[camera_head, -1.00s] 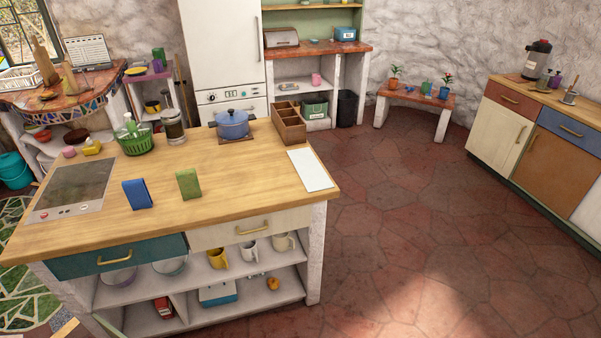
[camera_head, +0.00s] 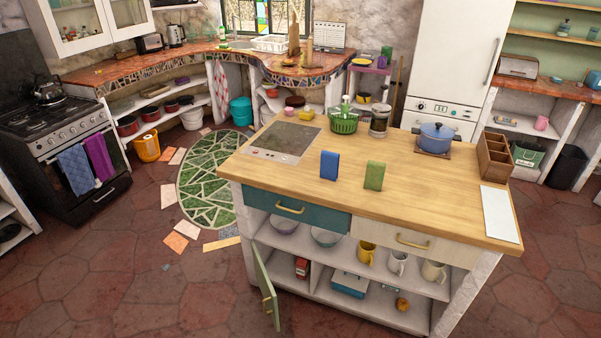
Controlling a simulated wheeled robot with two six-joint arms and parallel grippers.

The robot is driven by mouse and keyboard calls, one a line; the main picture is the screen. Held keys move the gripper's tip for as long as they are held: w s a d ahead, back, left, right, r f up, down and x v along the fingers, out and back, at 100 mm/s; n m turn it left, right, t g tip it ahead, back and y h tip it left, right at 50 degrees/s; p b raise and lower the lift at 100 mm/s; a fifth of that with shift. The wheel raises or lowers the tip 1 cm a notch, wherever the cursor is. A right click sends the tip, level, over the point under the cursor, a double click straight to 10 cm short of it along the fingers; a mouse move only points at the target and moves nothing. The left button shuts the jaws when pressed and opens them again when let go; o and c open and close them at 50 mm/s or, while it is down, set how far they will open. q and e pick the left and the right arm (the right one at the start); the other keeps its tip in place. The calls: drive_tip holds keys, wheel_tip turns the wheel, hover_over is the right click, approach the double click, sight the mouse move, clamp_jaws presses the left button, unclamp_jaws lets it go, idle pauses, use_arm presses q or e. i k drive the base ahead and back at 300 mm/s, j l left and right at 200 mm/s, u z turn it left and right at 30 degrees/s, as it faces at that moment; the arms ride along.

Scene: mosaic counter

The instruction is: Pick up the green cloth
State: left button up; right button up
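A green upright, folded-looking piece (camera_head: 375,176) stands on the wooden island counter, right of a similar blue piece (camera_head: 329,166). It is the only green thing there that looks like it could be the green cloth, but at this size I cannot tell for sure that it is cloth. Neither of my grippers shows in the head view.
Blue (camera_head: 76,171) and purple (camera_head: 98,157) towels hang on the stove.

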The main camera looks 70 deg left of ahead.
sight(374, 172)
drive_tip(key=u, duration=1.75)
drive_tip(key=i+l+u, duration=0.25)
drive_tip(key=i, duration=0.15)
drive_tip(key=i+l+u, duration=0.2)
drive_tip(key=i+l, duration=0.05)
drive_tip(key=i, duration=0.1)
